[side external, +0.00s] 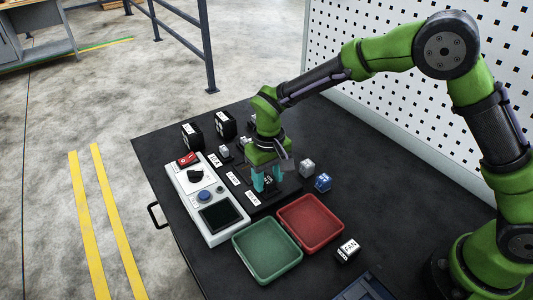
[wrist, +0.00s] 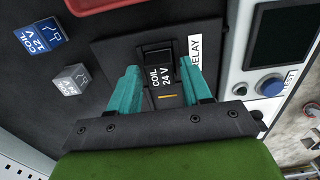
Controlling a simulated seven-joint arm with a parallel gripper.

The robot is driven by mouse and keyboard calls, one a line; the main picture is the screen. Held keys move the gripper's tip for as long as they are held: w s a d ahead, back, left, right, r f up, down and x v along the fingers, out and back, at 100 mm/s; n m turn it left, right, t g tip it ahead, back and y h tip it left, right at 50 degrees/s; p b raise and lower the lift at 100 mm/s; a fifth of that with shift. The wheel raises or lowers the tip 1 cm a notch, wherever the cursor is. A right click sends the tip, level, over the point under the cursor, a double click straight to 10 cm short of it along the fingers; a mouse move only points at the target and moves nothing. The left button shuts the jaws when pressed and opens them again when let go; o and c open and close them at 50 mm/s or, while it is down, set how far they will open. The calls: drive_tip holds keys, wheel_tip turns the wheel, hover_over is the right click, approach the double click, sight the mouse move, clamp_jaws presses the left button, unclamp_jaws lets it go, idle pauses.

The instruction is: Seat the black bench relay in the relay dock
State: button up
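The black bench relay (wrist: 162,88), marked "COIL 24 V", is between the two teal fingers of my gripper (wrist: 160,76). The relay stands at the relay dock (wrist: 115,45), a dark plate with a white "RELAY" label beside the relay. I cannot tell how deep it sits in the dock. In the side external view my gripper (side external: 267,187) points down over the dock, and its fingers partly hide the relay.
A blue relay (side external: 323,182) and a grey one (side external: 307,167) lie beside the dock. A red tray (side external: 310,223) and a green tray (side external: 267,250) are in front. A control panel (side external: 226,238) stands left. A "FAN" block (side external: 347,250) sits front right. Two black blocks (side external: 226,124) (side external: 192,136) stand behind.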

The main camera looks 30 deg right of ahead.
sight(268, 180)
drive_tip(key=shift+o, duration=0.8)
wheel_tip(268, 180, up, 17)
drive_tip(key=s+d+r+m+t+y, duration=0.1)
drive_tip(key=s+d+r+m+t, duration=0.1)
drive_tip(key=s+d, duration=0.5)
drive_tip(key=s+d+r+m+t+y, duration=0.1)
drive_tip(key=s+d+r+m+t, duration=0.1)
drive_tip(key=s+d+t, duration=0.3)
drive_tip(key=s+d, duration=0.3)
drive_tip(key=s, duration=0.4)
drive_tip(key=shift+s+d, duration=0.25)
drive_tip(key=shift+s, duration=0.15)
